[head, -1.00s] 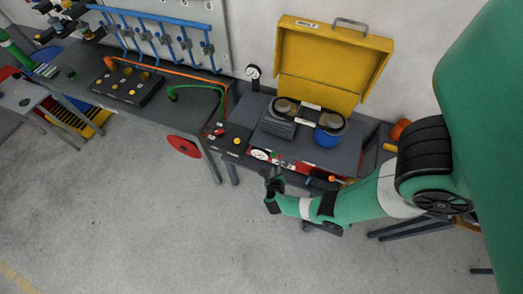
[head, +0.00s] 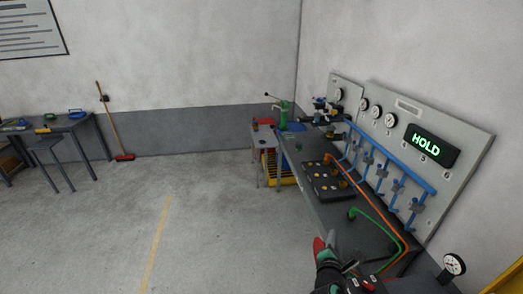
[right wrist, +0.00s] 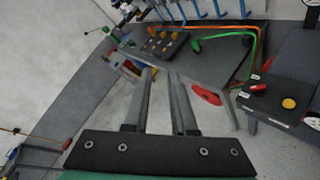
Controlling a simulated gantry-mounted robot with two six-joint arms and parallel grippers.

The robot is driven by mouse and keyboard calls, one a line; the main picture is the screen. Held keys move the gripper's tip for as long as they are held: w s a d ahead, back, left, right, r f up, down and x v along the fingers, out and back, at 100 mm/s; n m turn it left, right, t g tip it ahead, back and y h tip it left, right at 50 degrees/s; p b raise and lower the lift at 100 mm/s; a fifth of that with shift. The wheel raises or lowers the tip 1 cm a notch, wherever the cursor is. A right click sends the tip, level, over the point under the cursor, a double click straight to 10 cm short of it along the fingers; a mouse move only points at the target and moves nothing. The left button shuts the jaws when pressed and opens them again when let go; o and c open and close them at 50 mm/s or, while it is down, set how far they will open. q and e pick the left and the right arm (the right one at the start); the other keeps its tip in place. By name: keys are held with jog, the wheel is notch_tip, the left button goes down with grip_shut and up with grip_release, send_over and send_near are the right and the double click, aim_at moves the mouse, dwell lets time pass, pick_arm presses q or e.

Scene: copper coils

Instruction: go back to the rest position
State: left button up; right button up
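My right gripper (head: 338,272) shows at the bottom of the head view, near the front edge of the long bench. In the right wrist view its two fingers (right wrist: 161,74) stand apart with nothing between them. They point toward the floor and the bench's underside, clear of contact as far as I can tell. My left gripper is in neither view.
The dark bench (head: 315,205) carries a black box with yellow knobs (head: 328,181), blue pipes (head: 390,170) and green and orange hoses. A "HOLD" display (head: 433,145) hangs above. A broom (head: 113,125) leans on the back wall. The floor (head: 200,220) left is open.

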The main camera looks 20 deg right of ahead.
jog(key=a+r+m+t+y, duration=0.1)
jog(key=a+r+m+t, duration=0.25)
jog(key=r, duration=0.85)
jog(key=a+r+m+t+y+p, duration=0.1)
jog(key=a+r+m+t, duration=0.25)
jog(key=r, duration=0.85)
jog(key=a+r+m+t+y, duration=0.1)
jog(key=a+r+m+t, duration=0.2)
jog(key=r, duration=0.9)
jog(key=s+a+r+m+t+y, duration=0.3)
jog(key=s+a+r+m+y, duration=0.1)
jog(key=s+r, duration=0.3)
jog(key=s+a+r+m+t+y, duration=0.4)
jog(key=s+r, duration=0.4)
jog(key=r, duration=0.2)
jog(key=shift+a+y, duration=0.3)
jog(key=shift+a, duration=0.55)
